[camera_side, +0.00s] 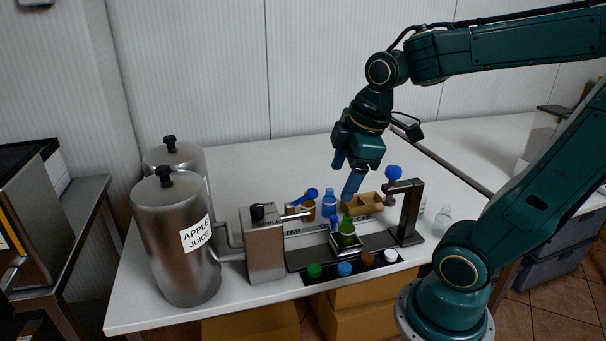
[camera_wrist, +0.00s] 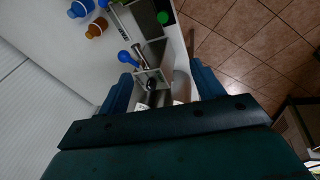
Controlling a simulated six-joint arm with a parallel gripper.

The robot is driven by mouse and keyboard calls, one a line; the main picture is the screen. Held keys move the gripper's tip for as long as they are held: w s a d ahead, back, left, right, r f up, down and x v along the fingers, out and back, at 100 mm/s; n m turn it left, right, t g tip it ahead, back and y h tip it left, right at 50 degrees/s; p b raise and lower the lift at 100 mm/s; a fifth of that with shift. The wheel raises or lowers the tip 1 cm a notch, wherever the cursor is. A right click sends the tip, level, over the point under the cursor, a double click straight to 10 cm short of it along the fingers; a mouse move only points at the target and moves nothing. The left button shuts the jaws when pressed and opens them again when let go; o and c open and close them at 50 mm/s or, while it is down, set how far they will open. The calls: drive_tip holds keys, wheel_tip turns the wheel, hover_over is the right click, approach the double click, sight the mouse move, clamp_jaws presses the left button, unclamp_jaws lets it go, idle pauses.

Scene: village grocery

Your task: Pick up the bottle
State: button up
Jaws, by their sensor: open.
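A blue bottle (camera_side: 329,198) stands upright on the white table, with a brown bottle (camera_side: 308,211) to its left. A green bottle (camera_side: 346,233) stands in a small holder in front of them. Two clear bottles (camera_side: 441,222) stand at the right. The wrist view shows the blue bottle (camera_wrist: 79,9) and the brown bottle (camera_wrist: 96,29) at upper left, off to one side of the fingers. My gripper (camera_side: 346,178) is open and empty, above and behind the bottles. Its spread fingers (camera_wrist: 160,78) also show in the wrist view, with the tap unit between them farther off.
Steel juice urns (camera_side: 183,245) stand at the left, joined to a tap unit (camera_side: 263,245) with a blue-handled lever. A post with a blue knob (camera_side: 394,172) and a cardboard tray (camera_side: 367,204) stand near the bottles. Several coloured caps lie along the front edge. The table's back is clear.

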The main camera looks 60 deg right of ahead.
drive_tip(key=w+d+f+n+g, duration=0.2)
drive_tip(key=w+d+f+n, duration=0.1)
drive_tip(key=d+f+n, duration=0.3)
drive_tip(key=n+g, duration=0.2)
drive_tip(key=n, duration=0.6)
hover_over(347, 228)
drive_tip(key=d, duration=0.2)
drive_tip(key=shift+y, duration=0.4)
drive_tip(key=f, duration=0.4)
drive_tip(key=shift+w+a+f, duration=0.1)
drive_tip(key=shift+w+f, duration=0.1)
drive_tip(key=shift+w, duration=0.1)
drive_tip(key=shift+f, duration=0.1)
drive_tip(key=shift+f, duration=4.2)
drive_tip(key=shift+a+f, duration=0.1)
drive_tip(key=shift+f, duration=0.05)
drive_tip(key=shift+f, duration=2.45)
drive_tip(key=shift+c, duration=0.2)
